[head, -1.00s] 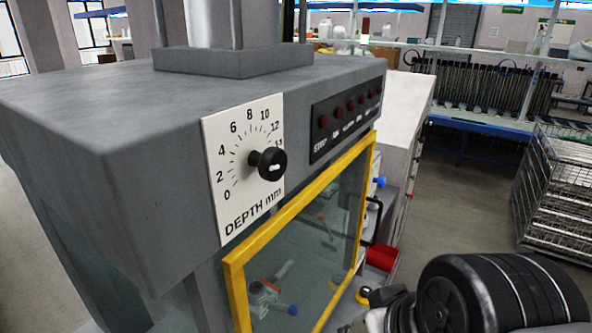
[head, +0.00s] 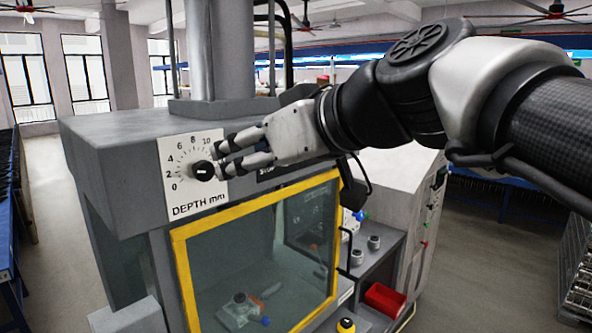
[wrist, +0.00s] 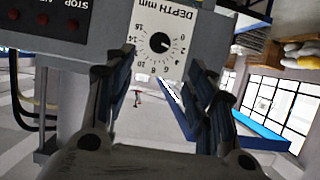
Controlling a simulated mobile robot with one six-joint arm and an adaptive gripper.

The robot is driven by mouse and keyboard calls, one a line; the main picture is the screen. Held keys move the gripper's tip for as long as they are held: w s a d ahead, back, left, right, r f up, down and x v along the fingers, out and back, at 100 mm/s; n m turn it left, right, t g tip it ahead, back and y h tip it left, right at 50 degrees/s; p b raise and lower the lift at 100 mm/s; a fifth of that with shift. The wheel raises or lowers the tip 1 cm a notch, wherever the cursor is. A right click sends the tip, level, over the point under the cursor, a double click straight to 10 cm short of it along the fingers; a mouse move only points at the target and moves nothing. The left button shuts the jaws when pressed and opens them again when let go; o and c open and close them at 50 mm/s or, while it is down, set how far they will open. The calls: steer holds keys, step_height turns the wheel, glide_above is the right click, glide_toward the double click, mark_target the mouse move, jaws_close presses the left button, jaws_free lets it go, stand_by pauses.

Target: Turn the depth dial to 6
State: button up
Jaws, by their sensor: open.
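The depth dial is a black round knob (head: 203,171) on a white scale plate (head: 190,197) marked "DEPTH mm", on the upper front of a grey machine. In the wrist view the knob (wrist: 159,42) and plate appear upside down, ahead of my fingers. My gripper (head: 222,158) reaches in from the right in the head view, its fingertips close to the knob's right side. The wrist view shows my gripper (wrist: 155,85) open, with a gap between the fingers and nothing held. I cannot tell whether a finger touches the knob. The dial's exact setting is too small to read.
A yellow-framed glass door (head: 262,250) is below the dial. A button panel (wrist: 55,22) sits beside the plate, mostly hidden by my gripper in the head view. A red bin (head: 385,299) stands at the lower right. The machine's left side has free floor.

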mark_target(207, 171)
steer(key=x, duration=1.3)
steer(key=shift+d+f, duration=0.1)
steer(key=shift+s, duration=0.1)
steer(key=shift+c, duration=0.2)
steer(key=c, duration=1)
steer(key=m+g+y+b, duration=0.1)
steer(key=m+b, duration=0.1)
steer(key=m, duration=0.1)
steer(key=shift+d+f+g+b, duration=0.1)
steer(key=shift+f+g+b, duration=0.05)
steer(key=shift+g+b, duration=0.15)
steer(key=shift+m+g+y+b, duration=0.65)
steer(key=shift+m+y, duration=0.45)
steer(key=shift+m, duration=0.5)
